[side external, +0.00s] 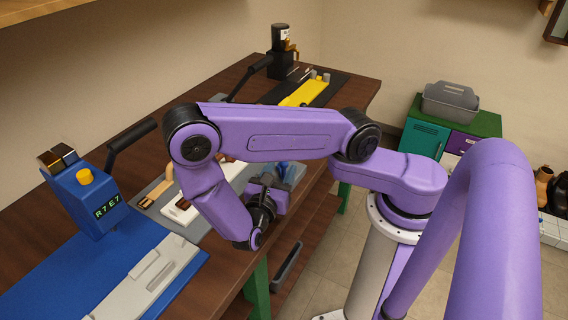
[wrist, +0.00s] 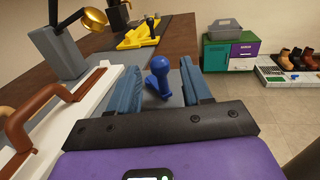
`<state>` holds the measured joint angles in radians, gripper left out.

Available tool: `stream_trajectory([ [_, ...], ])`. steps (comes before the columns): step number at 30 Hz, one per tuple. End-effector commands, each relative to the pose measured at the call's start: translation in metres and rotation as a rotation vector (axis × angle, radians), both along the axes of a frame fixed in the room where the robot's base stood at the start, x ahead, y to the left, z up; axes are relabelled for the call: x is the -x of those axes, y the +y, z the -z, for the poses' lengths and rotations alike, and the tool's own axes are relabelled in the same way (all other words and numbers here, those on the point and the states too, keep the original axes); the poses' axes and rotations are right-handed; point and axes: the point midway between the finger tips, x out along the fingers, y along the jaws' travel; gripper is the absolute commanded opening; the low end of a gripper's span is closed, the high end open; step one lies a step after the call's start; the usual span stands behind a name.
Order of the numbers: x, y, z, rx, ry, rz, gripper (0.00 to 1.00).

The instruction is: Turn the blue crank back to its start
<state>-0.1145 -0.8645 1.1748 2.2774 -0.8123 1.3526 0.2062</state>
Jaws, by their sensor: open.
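The blue crank (wrist: 158,70) stands in the middle of the wrist view, with a round knob on top of a thick arm. My gripper (wrist: 157,84) is open, with one blue-grey finger to each side of the crank in this view. Gaps show between the crank and both fingers; I cannot tell whether the crank is within the fingers' reach or just beyond the tips. In the side external view a bit of blue (side external: 284,167) shows just beyond my gripper (side external: 276,186), and my arm hides much around it.
A white fixture with brown handles (wrist: 32,117) lies close left of my gripper. A yellow fixture (side external: 304,93) lies farther along the bench. A blue device (side external: 85,200) stands at the left.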

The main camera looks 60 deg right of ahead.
Motion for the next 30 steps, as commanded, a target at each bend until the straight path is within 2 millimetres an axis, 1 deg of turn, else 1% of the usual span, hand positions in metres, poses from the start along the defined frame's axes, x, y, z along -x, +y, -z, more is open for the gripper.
stream_trajectory([
  [1,-0.001,-0.009,0.000,0.002,0.003,0.003,0.49],
  [3,-0.003,-0.017,0.000,0.001,0.002,0.002,0.49],
  [7,-0.005,-0.028,0.000,0.001,0.001,0.000,0.49],
  [12,-0.006,-0.033,0.000,0.000,0.001,0.000,0.49],
  [18,-0.006,-0.033,0.000,0.000,0.001,0.000,0.49],
  [19,-0.006,-0.033,0.000,0.000,0.001,0.000,0.46],
  [20,-0.006,-0.033,0.000,0.000,0.001,0.000,0.36],
  [21,-0.006,-0.033,0.000,0.000,0.000,0.000,0.23],
  [23,-0.006,-0.033,0.000,0.000,0.000,0.000,0.03],
  [24,-0.006,-0.033,0.000,0.000,0.000,0.000,0.00],
  [30,-0.007,-0.032,0.000,-0.001,0.000,0.008,0.00],
])
